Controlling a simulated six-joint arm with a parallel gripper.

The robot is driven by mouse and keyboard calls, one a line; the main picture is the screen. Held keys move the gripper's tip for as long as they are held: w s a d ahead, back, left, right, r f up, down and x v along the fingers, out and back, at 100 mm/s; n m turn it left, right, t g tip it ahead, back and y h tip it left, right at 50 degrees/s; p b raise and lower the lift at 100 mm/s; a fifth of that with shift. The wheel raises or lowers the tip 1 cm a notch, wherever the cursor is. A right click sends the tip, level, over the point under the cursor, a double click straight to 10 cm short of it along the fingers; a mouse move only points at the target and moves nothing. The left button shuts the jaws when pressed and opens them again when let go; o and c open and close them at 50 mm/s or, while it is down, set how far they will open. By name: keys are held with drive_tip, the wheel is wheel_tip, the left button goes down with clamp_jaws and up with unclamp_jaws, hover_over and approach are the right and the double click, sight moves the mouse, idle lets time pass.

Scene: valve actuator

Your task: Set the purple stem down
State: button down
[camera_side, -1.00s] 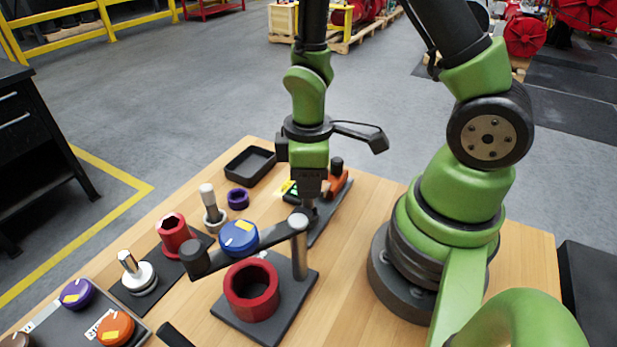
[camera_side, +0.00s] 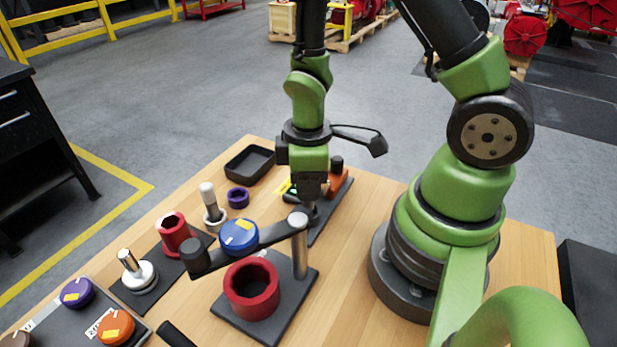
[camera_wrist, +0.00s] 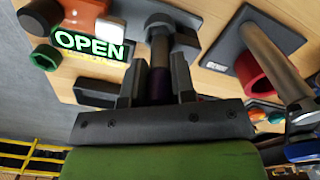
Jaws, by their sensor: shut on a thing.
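My gripper (camera_wrist: 157,75) is shut on the purple stem (camera_wrist: 158,86). In the wrist view the stem's dark purple part is between the two fingers, and a grey metal shaft extends beyond the fingertips towards a dark fixture on a grey plate (camera_wrist: 140,14). I cannot tell whether the shaft touches the fixture or plate. In the side view my gripper (camera_side: 311,199) points down behind the grey post, low over the dark plate (camera_side: 328,214). The stem is mostly hidden there.
An orange block and lit OPEN sign (camera_wrist: 90,42) are close to my gripper. A purple ring (camera_side: 238,198) and empty black tray (camera_side: 250,164) are to the left.

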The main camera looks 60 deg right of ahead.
drive_tip(key=shift+f, duration=1)
drive_tip(key=c, duration=0.9)
unclamp_jaws()
drive_tip(key=shift+o, duration=0.2)
wheel_tip(320, 180, up, 10)
